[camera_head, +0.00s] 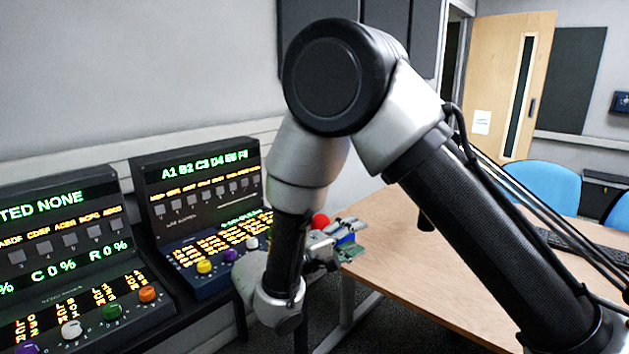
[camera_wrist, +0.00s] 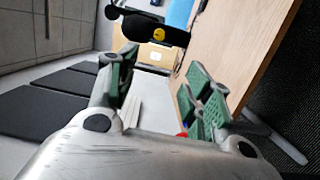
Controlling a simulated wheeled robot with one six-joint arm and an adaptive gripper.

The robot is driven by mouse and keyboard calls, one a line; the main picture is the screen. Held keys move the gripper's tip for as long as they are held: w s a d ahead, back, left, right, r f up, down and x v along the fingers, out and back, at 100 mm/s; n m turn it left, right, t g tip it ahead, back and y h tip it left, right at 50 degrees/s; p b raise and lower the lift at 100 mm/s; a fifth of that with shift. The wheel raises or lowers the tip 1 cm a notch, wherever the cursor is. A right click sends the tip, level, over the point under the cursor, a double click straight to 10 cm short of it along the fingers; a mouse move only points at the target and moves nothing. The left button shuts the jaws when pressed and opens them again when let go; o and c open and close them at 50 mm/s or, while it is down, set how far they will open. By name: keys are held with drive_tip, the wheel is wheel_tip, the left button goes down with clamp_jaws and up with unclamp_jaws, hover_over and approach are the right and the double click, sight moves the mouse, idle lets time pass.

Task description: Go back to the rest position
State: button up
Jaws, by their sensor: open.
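My gripper (camera_wrist: 160,88) is open in the wrist view, with its green-padded fingers spread apart and nothing held between them. In the head view my gripper (camera_head: 350,238) shows beside the left edge of the wooden table, at the end of my bent arm. The wrist hides part of it there.
Two dark consoles with lit displays, a nearer one (camera_head: 58,228) and a farther one (camera_head: 196,170), stand at the left. The wooden table (camera_head: 420,262) fills the right. Blue chairs (camera_head: 545,182) and a door (camera_head: 507,80) are behind it. A red ball-like thing (camera_head: 320,220) shows by my gripper.

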drive_tip(key=s+d+f+n+g+y, duration=0.2)
drive_tip(key=s+d+g+y, duration=0.3)
drive_tip(key=s+d+g, duration=0.7)
drive_tip(key=s+d+r+m+t+y, duration=0.5)
drive_tip(key=s+d+r+m+y, duration=0.4)
drive_tip(key=d+r, duration=0.5)
drive_tip(key=shift+s+d, duration=0.75)
